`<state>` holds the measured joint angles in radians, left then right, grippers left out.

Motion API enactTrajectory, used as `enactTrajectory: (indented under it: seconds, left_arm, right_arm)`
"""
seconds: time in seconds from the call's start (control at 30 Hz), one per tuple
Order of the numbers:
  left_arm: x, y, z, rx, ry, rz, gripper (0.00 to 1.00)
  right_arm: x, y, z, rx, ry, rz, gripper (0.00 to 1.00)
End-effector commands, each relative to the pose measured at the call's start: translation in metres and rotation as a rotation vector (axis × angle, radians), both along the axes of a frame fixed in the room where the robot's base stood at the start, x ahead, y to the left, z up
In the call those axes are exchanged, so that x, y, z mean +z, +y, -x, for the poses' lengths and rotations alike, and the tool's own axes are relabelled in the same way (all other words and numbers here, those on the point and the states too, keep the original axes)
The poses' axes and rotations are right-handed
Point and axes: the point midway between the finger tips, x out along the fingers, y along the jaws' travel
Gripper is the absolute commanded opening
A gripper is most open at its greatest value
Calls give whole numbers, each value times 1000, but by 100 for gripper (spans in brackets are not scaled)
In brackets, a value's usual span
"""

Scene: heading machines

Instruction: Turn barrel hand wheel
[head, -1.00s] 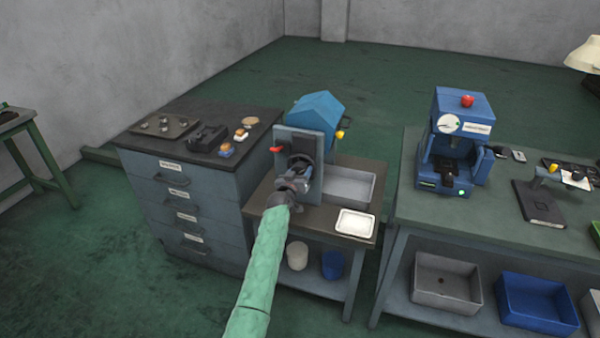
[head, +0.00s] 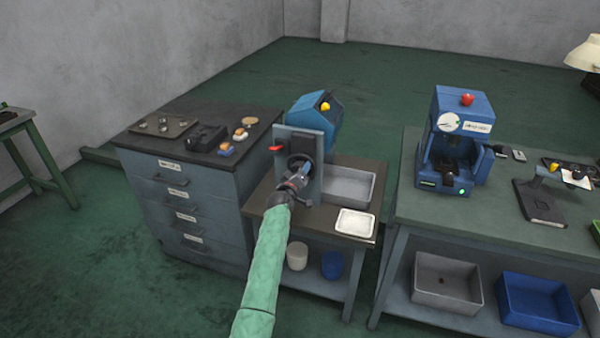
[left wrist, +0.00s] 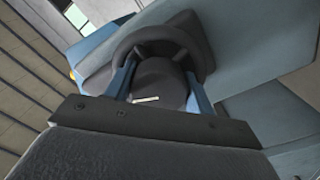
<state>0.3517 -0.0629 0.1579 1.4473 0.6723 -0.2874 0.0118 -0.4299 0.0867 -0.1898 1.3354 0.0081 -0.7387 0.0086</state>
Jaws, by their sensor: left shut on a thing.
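The barrel machine stands on a low bench, with its blue faceted barrel (head: 315,112) behind a grey upright plate (head: 312,172). The dark round hand wheel (head: 299,160) sits on the front of that plate. My left gripper (head: 299,178) is at the wheel and covers part of it. In the left wrist view, the blue fingers of my left gripper (left wrist: 162,90) are shut on the hand wheel (left wrist: 150,42), one to each side of its hub. The rim curves beyond the fingers. My right gripper is out of view.
A red lever (head: 276,148) sticks out left of the plate. A grey bin (head: 367,186) and a white tray (head: 355,223) lie to the right on the bench. A drawer cabinet (head: 190,195) stands left, and a blue press (head: 458,145) stands on the right-hand table.

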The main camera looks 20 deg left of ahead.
Motion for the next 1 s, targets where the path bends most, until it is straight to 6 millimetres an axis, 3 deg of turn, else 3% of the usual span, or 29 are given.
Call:
enactTrajectory:
  seconds: [0.4,1.0]
  left_arm:
    - [1,-1,0,1,8,267,31]
    - [1,-1,0,0,11,340,31]
  right_arm:
    - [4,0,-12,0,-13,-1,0]
    - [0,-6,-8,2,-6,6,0]
